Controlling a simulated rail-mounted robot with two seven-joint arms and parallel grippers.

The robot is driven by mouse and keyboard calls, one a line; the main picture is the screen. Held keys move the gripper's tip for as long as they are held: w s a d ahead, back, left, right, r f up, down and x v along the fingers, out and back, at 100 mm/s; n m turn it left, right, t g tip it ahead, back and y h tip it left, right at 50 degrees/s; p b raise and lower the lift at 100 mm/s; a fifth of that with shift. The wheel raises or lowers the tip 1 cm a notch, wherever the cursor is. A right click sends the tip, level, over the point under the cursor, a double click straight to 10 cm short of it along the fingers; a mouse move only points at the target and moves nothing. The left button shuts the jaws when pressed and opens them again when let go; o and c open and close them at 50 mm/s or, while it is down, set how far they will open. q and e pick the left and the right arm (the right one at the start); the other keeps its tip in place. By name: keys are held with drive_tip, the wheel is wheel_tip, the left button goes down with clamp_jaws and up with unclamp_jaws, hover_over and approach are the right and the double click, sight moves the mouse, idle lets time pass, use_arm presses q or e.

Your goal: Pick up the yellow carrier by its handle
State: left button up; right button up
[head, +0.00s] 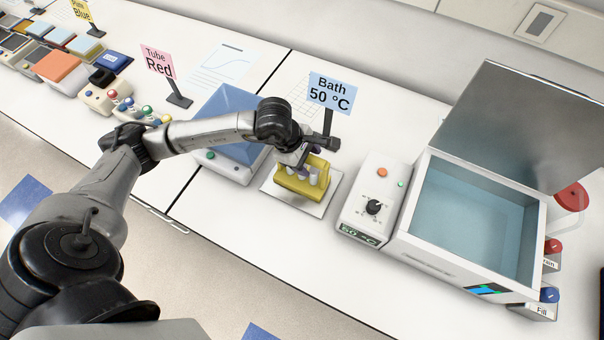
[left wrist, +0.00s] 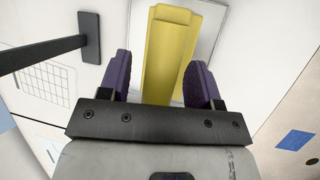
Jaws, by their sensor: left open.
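The yellow carrier (head: 303,184) stands on a white mat (head: 322,208) on the bench, left of the water bath. Pale tubes show at its side in the head view. My left gripper (head: 303,163) is right over the carrier, pointing down. In the left wrist view the yellow carrier (left wrist: 168,60) lies between and beyond the two purple fingers of my left gripper (left wrist: 162,80). The fingers are open, with space on both sides of the yellow part. I cannot tell how far down they reach beside the handle. My right gripper is not in view.
The water bath (head: 423,254) with its raised lid (head: 520,120) and control box (head: 372,200) stands right of the carrier. The "Bath 50 °C" sign (head: 331,92) stands close behind my gripper. A blue-lidded device (head: 228,165) is to the left. Bench in front is clear.

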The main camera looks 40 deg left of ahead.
use_arm(q)
drive_tip(key=shift+c, duration=0.4)
clamp_jaws()
drive_tip(key=shift+r, duration=0.1)
